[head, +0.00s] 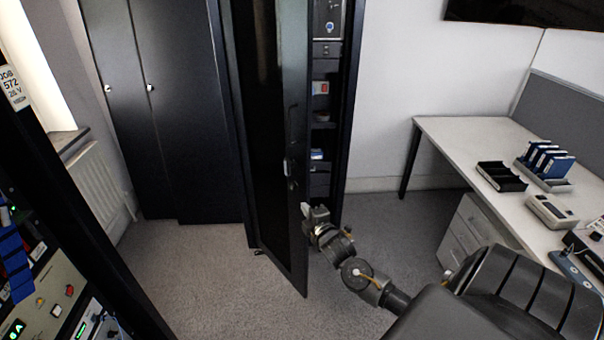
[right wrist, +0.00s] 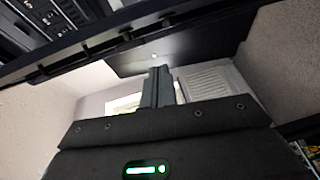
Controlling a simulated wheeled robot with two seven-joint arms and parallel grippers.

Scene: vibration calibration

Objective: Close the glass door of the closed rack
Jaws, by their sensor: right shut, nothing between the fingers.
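The rack (head: 352,60) is a tall dark cabinet at the back centre in the head view. Its dark glass door (head: 270,190) stands partly open, swung out toward me, with a handle (head: 289,140) near its free edge. My right gripper (head: 305,210) is shut and empty, beside the lower part of the door's free edge. I cannot tell whether it touches the door. In the right wrist view its closed fingers (right wrist: 157,86) point toward a dark panel crossing the top. My left gripper is not in view.
Equipment shelves (head: 320,88) show inside the rack. Dark cupboards (head: 170,100) stand to its left. A white desk (head: 470,140) with blue binders (head: 546,160) is at the right. An instrument rack (head: 50,260) is close at the left. Grey carpet (head: 215,290) is clear in between.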

